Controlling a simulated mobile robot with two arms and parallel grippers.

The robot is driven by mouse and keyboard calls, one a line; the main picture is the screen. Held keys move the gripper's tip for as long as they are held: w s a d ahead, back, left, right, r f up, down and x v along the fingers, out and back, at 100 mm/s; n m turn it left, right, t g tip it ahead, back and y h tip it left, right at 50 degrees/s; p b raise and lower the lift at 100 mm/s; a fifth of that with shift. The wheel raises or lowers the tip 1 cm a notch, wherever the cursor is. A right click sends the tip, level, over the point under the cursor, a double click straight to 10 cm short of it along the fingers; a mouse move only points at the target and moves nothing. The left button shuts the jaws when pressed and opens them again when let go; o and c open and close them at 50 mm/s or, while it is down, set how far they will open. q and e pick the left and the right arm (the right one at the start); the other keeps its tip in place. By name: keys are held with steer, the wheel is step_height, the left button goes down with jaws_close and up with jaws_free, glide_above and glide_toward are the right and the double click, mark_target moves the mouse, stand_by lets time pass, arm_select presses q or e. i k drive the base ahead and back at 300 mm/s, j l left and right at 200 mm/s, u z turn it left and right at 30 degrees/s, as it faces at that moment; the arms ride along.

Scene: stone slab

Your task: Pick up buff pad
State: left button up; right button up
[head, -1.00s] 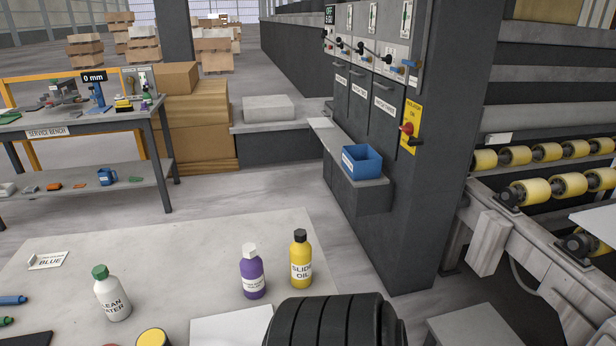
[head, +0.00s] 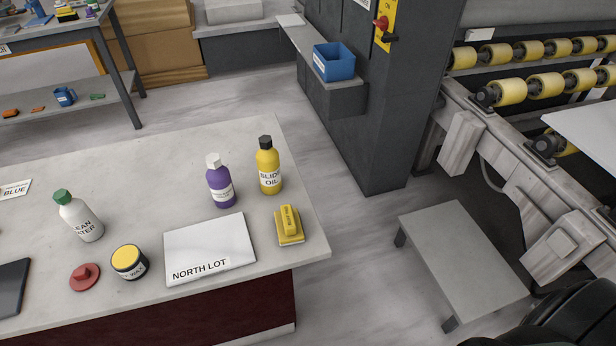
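The buff pad (head: 289,226) is a small yellow block with a raised, labelled grip. It lies on the pale stone slab table (head: 130,165), near the right edge. Nothing touches it from above and it is fully visible. Neither of my grippers shows. Only a dark part of one of my arms is in the lower right corner.
A white NORTH LOT sheet (head: 210,250) lies left of the pad. The yellow slide oil bottle (head: 268,168) and purple bottle (head: 220,182) stand behind it. A wax tin (head: 129,262) and red knobbed disc (head: 85,277) lie left. A low grey stand (head: 465,260) is at right.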

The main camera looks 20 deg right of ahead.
mark_target(290, 231)
steer(key=z, duration=0.5)
steer(key=u, duration=1.45)
steer(key=z, duration=1.45)
